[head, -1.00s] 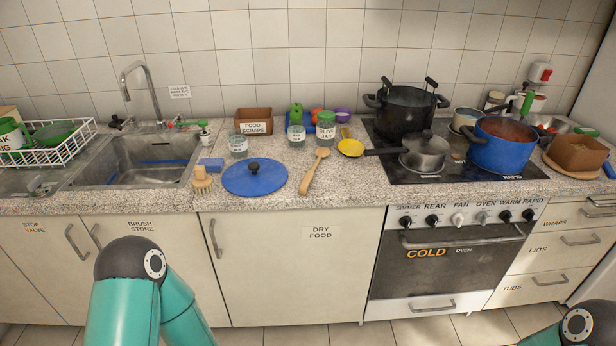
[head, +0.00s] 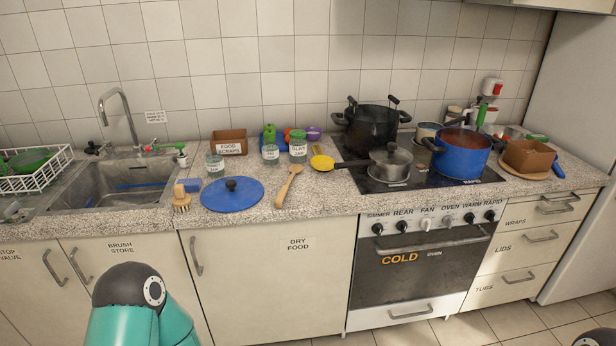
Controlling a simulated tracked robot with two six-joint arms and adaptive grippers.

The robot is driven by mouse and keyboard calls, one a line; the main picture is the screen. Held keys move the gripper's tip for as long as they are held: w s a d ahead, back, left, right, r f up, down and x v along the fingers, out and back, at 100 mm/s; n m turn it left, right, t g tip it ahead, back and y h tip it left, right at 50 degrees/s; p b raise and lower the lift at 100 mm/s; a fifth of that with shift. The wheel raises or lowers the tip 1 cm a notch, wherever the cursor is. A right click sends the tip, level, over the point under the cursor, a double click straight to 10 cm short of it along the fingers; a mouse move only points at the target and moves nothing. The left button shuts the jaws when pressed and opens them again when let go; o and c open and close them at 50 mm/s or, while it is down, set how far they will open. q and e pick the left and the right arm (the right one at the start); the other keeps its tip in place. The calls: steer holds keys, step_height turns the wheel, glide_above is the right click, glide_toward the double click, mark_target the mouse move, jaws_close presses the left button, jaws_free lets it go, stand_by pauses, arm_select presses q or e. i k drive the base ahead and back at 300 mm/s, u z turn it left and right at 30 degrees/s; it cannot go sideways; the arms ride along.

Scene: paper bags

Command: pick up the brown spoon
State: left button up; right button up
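The brown wooden spoon (head: 289,184) lies on the speckled counter in the head view, right of the blue lid and left of the stove. Its bowl points toward the wall and its handle toward the front edge. Nothing covers it. My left arm shows only as a dark joint and teal links at the lower left, below the counter. A small part of my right arm shows at the lower right corner. Neither gripper is in view.
A blue lid (head: 232,194) with a black knob lies left of the spoon. Glass jars (head: 270,153) and a yellow spoon (head: 321,161) are behind it. A grey saucepan (head: 390,164) on the stove points its handle toward the yellow spoon. The counter in front of the stove-side jars is fairly clear.

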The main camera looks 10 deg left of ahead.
mark_target(294, 169)
steer(key=z, duration=0.25)
steer(key=i, duration=1.45)
steer(key=u, duration=0.45)
